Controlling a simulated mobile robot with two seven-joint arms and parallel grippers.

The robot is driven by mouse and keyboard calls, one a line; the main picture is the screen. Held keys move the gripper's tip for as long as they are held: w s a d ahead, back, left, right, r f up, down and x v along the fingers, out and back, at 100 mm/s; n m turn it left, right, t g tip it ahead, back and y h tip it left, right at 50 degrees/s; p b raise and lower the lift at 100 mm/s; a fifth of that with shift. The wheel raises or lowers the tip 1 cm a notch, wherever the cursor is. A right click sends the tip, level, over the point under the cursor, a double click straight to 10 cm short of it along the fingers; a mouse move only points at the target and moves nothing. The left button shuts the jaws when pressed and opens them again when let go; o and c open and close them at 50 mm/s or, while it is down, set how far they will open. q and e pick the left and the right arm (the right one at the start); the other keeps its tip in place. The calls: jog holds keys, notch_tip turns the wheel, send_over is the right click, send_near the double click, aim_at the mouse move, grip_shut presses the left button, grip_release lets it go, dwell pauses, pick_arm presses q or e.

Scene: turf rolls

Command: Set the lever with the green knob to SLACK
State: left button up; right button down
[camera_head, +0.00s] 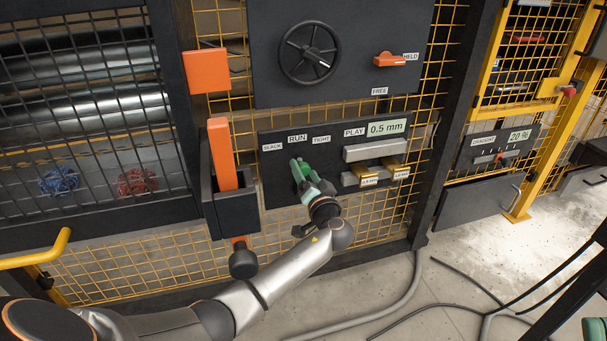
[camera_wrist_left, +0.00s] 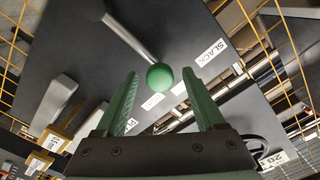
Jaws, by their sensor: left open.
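The lever's green knob (camera_wrist_left: 160,77) sits on the end of a grey metal rod (camera_wrist_left: 130,40) in the left wrist view. My left gripper (camera_wrist_left: 164,100) is open, with one green finger on each side of the knob and visible gaps between. In the head view my left gripper (camera_head: 306,176) is at the dark lever panel (camera_head: 283,184), below the RUN (camera_head: 297,138) and TIGHT (camera_head: 321,139) labels. The SLACK label (camera_head: 272,147) is to their left, and also shows in the wrist view (camera_wrist_left: 210,53). The gripper largely hides the lever in the head view; its exact setting cannot be told.
A display (camera_head: 386,128) reads 0.5 mm. Grey blocks with yellow tagged parts (camera_head: 368,177) stand to the right of the lever. An orange bar (camera_head: 222,155) in a dark holder is to the left. A black handwheel (camera_head: 308,53) and orange handle (camera_head: 390,60) are above.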

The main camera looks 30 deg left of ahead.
pick_arm(q)
jog(key=shift+x, duration=0.9)
jog(key=shift+c, duration=0.2)
grip_shut()
dwell(0.7)
